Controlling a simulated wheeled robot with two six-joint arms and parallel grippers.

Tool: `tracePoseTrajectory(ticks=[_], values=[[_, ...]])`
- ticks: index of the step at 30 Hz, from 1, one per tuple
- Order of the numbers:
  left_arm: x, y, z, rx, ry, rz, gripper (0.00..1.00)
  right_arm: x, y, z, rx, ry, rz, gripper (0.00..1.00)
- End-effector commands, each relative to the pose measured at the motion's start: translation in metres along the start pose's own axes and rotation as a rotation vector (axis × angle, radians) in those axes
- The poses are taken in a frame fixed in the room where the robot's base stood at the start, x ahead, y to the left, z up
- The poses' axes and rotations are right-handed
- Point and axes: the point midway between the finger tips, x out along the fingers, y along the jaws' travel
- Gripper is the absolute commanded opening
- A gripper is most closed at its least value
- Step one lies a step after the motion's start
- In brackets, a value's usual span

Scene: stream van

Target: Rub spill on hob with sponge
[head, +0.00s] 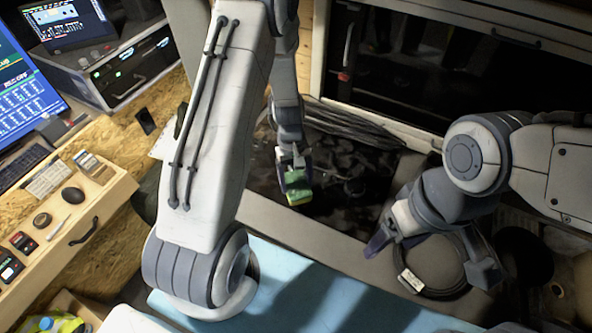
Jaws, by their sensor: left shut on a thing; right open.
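The green and yellow sponge (299,197) is in the middle of the head view. My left gripper (295,182) is shut on it, and the sponge shows below the fingertips. Behind and below it is a dark, blotchy surface (347,182) that looks like the hob. I cannot make out the spill clearly, nor tell whether the sponge touches the surface. My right gripper (428,254) is open and empty at the right, with its fingers spread above a coiled black cable.
The coiled black cable (450,292) lies below my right gripper. A light blue surface (330,300) fills the bottom middle. At the left is a wooden desk (105,205) with a mouse (73,195), small devices and screens. A dark glass-fronted cabinet (400,60) stands at the back.

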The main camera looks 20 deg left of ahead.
Motion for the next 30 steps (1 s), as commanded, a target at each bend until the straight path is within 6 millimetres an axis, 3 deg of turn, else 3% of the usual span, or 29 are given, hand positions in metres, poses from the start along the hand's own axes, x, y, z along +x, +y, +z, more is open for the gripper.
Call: tracePoseTrajectory(ticks=[3, 9, 30], values=[[-0.015, 0.001, 0.004, 0.001, 0.0, 0.0, 0.0, -0.014, -0.001, -0.001, 0.0, 0.0, 0.0, 0.72], [-0.026, 0.001, 0.006, 0.001, -0.001, -0.001, 0.0, -0.023, -0.002, -0.001, 0.002, 0.0, 0.0, 0.72], [-0.025, 0.001, 0.006, 0.001, -0.001, 0.0, 0.0, -0.022, -0.002, -0.001, 0.002, 0.0, 0.0, 0.72]])
